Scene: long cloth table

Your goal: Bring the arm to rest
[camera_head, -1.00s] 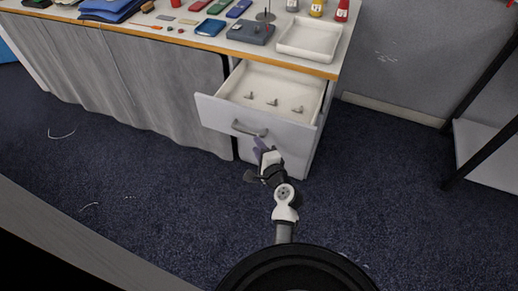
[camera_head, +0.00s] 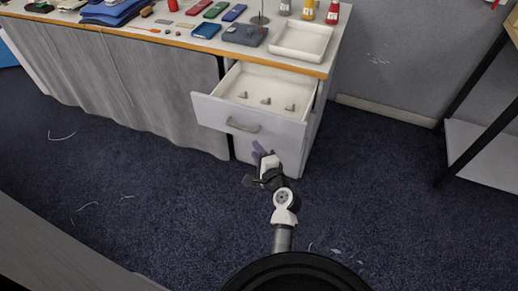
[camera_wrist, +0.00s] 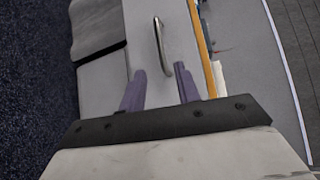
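My arm reaches from the bottom of the head view toward the cabinet. My gripper (camera_head: 259,152) is in front of the cabinet, below the handle (camera_head: 243,126) of an open white drawer (camera_head: 207,109). In the wrist view my gripper (camera_wrist: 159,87) shows two purple fingers spread apart with nothing between them. The metal handle (camera_wrist: 162,46) lies ahead of the fingers, apart from them. In the head view the fingertips are small and partly hidden by the wrist.
The drawer holds three small grey items. The table (camera_head: 327,66) above bears a white tray (camera_head: 301,40), a grey-blue box (camera_head: 245,34), bottles and other goods. A dark-framed rack (camera_head: 480,140) stands at right. Dark carpet (camera_head: 370,180) is clear between.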

